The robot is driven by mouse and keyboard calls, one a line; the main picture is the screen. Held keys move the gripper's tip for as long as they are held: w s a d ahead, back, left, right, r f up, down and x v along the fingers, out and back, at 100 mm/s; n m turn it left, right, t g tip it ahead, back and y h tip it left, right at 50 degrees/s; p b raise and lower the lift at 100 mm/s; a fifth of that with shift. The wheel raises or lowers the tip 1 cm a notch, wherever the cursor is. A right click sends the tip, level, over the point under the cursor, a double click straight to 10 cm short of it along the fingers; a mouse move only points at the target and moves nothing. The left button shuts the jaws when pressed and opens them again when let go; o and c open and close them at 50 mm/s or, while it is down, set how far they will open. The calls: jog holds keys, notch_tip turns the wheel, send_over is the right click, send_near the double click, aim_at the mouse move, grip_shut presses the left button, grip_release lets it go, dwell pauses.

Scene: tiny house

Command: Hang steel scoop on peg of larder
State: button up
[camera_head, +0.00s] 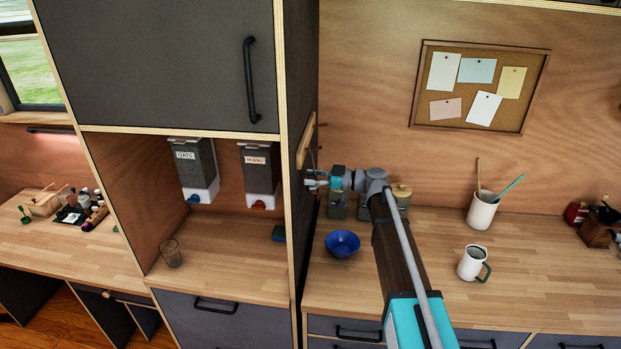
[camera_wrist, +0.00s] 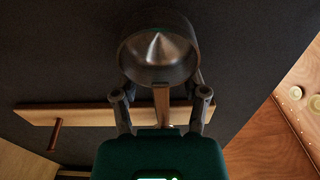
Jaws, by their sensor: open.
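The steel scoop (camera_wrist: 158,58) shows in the wrist view, its round bowl facing me in front of the larder's dark side panel (camera_wrist: 75,65). Its handle (camera_wrist: 161,103) runs down between the two fingers of my gripper (camera_wrist: 161,98), which stand apart with a gap on each side. A wooden peg board (camera_wrist: 85,114) crosses behind, with one brown peg (camera_wrist: 55,135) standing out at left. In the head view my gripper (camera_head: 312,180) is at the larder's right side, just below the peg board (camera_head: 305,140). Whether the scoop rests on a peg is hidden.
A blue bowl (camera_head: 342,244) and canisters (camera_head: 401,193) stand on the counter below my arm. A white utensil pot (camera_head: 482,212) and a mug (camera_head: 472,264) are farther right. The larder niche at left holds two dispensers (camera_head: 262,172) and a glass (camera_head: 171,254).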

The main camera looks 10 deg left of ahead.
jog(key=d, duration=1.2)
jog(key=shift+s, duration=0.2)
jog(key=s+d+f+m+h+b, duration=0.35)
jog(key=s+f+m+h, duration=0.55)
jog(key=s+f, duration=0.7)
jog(key=s+d+f+m+h+b, duration=0.3)
jog(key=s+d+f+m+h, duration=0.5)
jog(key=s+d+f+h, duration=0.1)
jog(key=shift+s+d+f+m+g+b, duration=0.3)
jog(key=shift+d+f+b, duration=0.15)
jog(key=shift+d, duration=0.15)
